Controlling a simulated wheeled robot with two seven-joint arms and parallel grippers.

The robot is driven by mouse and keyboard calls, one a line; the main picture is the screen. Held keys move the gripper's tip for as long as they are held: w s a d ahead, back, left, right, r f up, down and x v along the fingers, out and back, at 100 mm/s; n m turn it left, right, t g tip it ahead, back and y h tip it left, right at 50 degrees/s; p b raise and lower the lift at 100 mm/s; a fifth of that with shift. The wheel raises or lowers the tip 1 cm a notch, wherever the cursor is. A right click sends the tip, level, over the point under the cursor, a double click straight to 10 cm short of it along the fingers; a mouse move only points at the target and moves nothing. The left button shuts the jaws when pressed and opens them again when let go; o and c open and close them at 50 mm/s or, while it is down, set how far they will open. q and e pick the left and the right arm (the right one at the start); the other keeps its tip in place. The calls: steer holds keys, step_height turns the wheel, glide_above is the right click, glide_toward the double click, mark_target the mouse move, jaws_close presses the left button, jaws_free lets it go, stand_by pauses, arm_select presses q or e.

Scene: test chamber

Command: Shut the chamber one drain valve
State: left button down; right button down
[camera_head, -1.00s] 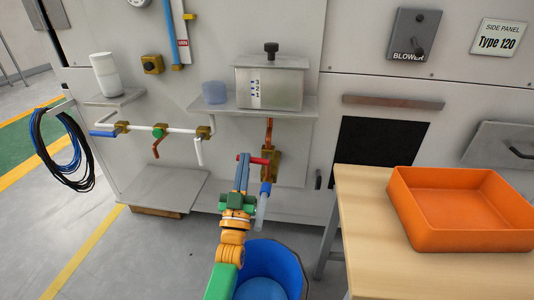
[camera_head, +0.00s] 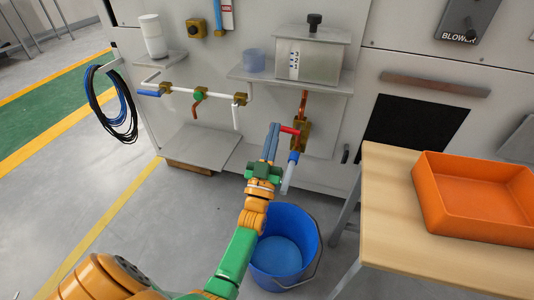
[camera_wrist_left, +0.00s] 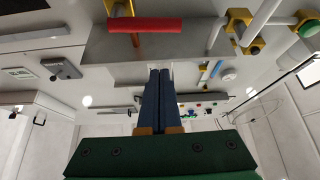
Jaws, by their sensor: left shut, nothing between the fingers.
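The brass drain valve (camera_head: 301,137) sits below the shelf with the metal tank (camera_head: 309,62), on a copper pipe. Its red handle (camera_head: 290,130) points left, roughly level. Below the valve a blue fitting leads to a pale outlet tube (camera_head: 288,180). My left gripper (camera_head: 274,128) is shut and empty, its fingertips at the free end of the red handle; I cannot tell whether they touch. In the left wrist view the red handle (camera_wrist_left: 144,25) lies beyond the shut fingertips (camera_wrist_left: 160,72). My right gripper is not in view.
A blue bucket (camera_head: 312,246) stands on the floor below the outlet tube. A wooden table (camera_head: 390,220) with an orange tray (camera_head: 440,204) is at the right. A white pipe with several small valves (camera_head: 200,95) runs along the wall at left.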

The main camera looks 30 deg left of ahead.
arm_select(q)
steer(key=v, duration=0.6)
steer(key=shift+s+a+f, duration=0.2)
steer(key=shift+s+f, duration=0.05)
steer(key=shift+s, duration=0.05)
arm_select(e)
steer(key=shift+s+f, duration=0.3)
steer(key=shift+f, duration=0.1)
